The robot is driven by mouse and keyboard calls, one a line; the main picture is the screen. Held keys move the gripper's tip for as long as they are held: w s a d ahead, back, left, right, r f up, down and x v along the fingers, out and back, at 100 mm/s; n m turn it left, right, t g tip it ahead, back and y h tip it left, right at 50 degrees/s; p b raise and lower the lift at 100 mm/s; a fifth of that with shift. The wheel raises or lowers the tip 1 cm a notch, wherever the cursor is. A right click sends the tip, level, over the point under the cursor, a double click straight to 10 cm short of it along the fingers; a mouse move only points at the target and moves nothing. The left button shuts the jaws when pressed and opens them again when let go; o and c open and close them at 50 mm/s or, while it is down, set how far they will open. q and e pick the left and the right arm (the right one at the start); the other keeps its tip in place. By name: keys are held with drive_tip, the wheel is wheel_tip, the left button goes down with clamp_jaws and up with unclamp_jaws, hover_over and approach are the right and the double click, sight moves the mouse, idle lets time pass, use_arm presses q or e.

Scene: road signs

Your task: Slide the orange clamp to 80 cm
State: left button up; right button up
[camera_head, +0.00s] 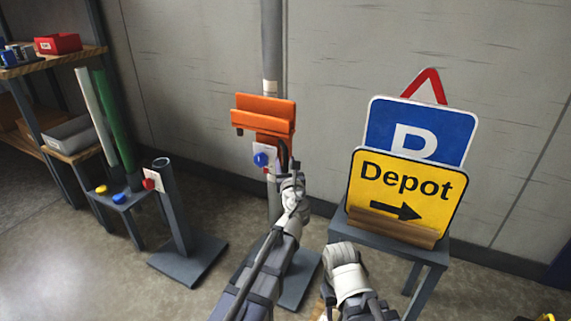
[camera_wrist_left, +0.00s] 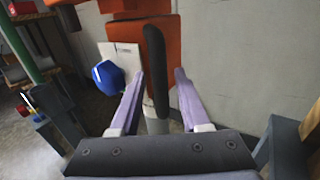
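The orange clamp (camera_head: 262,119) sits on a grey vertical post (camera_head: 272,45). A white plate with a blue knob (camera_head: 261,159) and a black lever (camera_head: 284,154) are at its lower part. My left gripper (camera_head: 291,172) is just below and in front of the lever. In the left wrist view the two pale purple fingers (camera_wrist_left: 158,88) are apart, with the black lever (camera_wrist_left: 155,70) between them and gaps visible on both sides. The blue knob (camera_wrist_left: 108,77) is left of the fingers. My right gripper (camera_head: 343,262) is lower right; its fingertips are not clear.
A small table (camera_head: 378,241) at right holds a yellow Depot sign (camera_head: 405,190) and other signs behind it. A short grey post (camera_head: 173,205) on a base stands left. Shelves (camera_head: 52,64) are at far left. A wall is close behind the clamp's post.

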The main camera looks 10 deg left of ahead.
use_arm(q)
drive_tip(key=shift+o, duration=0.3)
drive_tip(key=v, duration=0.7)
drive_tip(key=shift+s, duration=0.35)
drive_tip(key=shift+d, duration=0.15)
